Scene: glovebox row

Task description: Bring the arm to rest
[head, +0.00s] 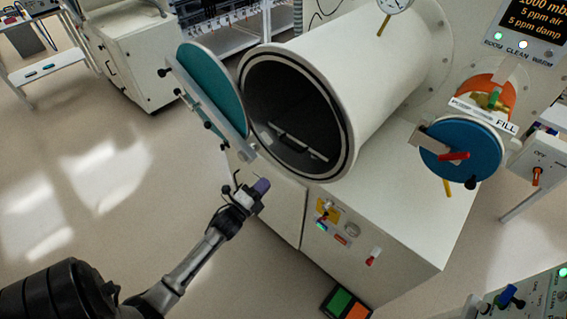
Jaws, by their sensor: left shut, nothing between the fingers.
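My left arm comes in from the lower left and reaches up toward the middle. Its gripper (260,187) is shut and empty, with purplish fingertips. It is in front of the white cabinet (275,208), below the open round mouth of a large white cylinder chamber (365,65). From this angle I cannot tell how far the gripper is from the cabinet front. My right gripper is not in view.
The chamber's round teal door (212,88) stands swung open above my left gripper. A blue round cover (460,150) with a red handle is at the right. A green and orange pedal (345,304) lies on the floor. Pale floor (110,190) at the left is clear.

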